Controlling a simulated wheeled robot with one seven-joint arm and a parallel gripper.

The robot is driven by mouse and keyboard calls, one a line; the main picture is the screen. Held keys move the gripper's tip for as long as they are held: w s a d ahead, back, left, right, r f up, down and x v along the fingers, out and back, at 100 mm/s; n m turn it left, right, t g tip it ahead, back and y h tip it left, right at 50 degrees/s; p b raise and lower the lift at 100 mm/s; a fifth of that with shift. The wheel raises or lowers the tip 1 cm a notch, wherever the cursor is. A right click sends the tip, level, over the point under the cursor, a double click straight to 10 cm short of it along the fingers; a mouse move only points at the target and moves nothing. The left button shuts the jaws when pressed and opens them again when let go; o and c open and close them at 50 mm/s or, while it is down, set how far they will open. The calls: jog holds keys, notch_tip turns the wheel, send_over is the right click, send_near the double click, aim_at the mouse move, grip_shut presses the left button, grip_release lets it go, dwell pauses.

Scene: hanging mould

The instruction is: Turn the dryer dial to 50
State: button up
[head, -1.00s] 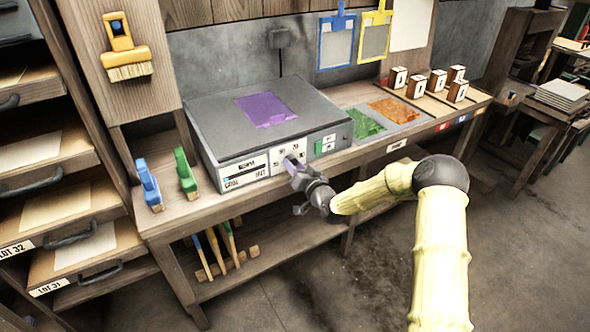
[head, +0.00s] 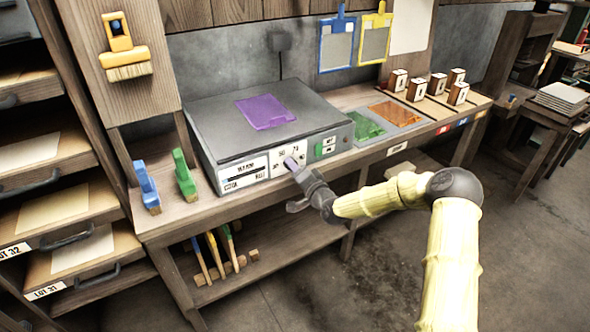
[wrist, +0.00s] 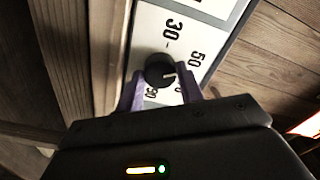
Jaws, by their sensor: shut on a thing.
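The dryer (head: 205,133) is a grey box on the bench with a purple sheet on its top and a white panel on its front. Its black dial (wrist: 158,66) shows in the wrist view, with 30, 50 and 90 printed around it and another number partly hidden. A white mark on the dial points to the right of the picture, a little below the 50; the exact reading is unclear. My gripper (wrist: 160,88) is shut on the dial, one purple finger on each side. In the head view, my gripper (head: 292,163) is at the dryer front and hides the dial.
The floor before the bench is clear.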

jog(key=shift+f, duration=0.1)
jog(key=o, duration=1)
jog(key=v, duration=1.7)
jog(key=shift+s+d, duration=0.15)
jog(key=shift+d, duration=0.05)
